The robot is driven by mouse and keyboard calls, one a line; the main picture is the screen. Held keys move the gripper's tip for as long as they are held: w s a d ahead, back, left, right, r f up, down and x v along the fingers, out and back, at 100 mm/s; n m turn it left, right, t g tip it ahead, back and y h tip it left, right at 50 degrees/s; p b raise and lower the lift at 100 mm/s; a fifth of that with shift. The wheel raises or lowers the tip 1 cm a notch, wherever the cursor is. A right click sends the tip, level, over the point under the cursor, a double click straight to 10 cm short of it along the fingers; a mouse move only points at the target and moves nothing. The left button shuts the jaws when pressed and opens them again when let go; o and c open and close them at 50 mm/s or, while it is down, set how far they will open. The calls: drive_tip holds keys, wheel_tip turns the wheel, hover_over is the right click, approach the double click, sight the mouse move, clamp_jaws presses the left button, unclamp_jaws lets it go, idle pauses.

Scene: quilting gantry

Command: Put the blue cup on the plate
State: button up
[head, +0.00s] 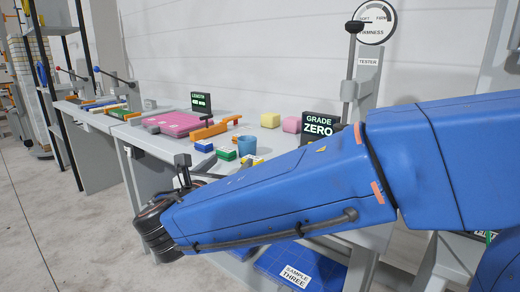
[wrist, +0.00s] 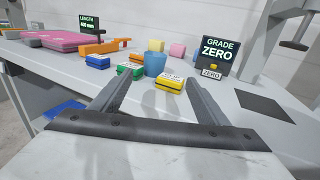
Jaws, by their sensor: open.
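The light blue cup (head: 246,145) stands upright on the grey table, just beyond my arm. In the wrist view the cup (wrist: 155,63) is ahead of my gripper (wrist: 159,78), roughly between the two fingers in the picture. The fingers are spread apart with nothing between them, and the cup stands farther off, apart from them. No round plate shows. A flat dark square (wrist: 263,106) lies on the table at the right; I cannot tell whether it is the plate.
Yellow (wrist: 170,85), green (wrist: 130,71) and blue blocks (wrist: 98,61) crowd around the cup. A GRADE ZERO display (wrist: 217,57) stands right of it. A pink pad (head: 180,123) and orange bar (head: 214,129) lie left.

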approach(244, 144)
drive_tip(key=x, duration=0.2)
drive_tip(key=d+x, duration=0.1)
drive_tip(key=x, duration=0.2)
drive_tip(key=shift+w+d, duration=0.1)
drive_tip(key=shift+w, duration=0.05)
drive_tip(key=shift+a+x, duration=0.25)
drive_tip(key=shift+x, duration=1.1)
drive_tip(key=shift+a+x, duration=0.2)
drive_tip(key=shift+x, duration=1.15)
drive_tip(key=shift+w, duration=0.15)
drive_tip(key=c, duration=1.2)
wheel_tip(244, 144, up, 10)
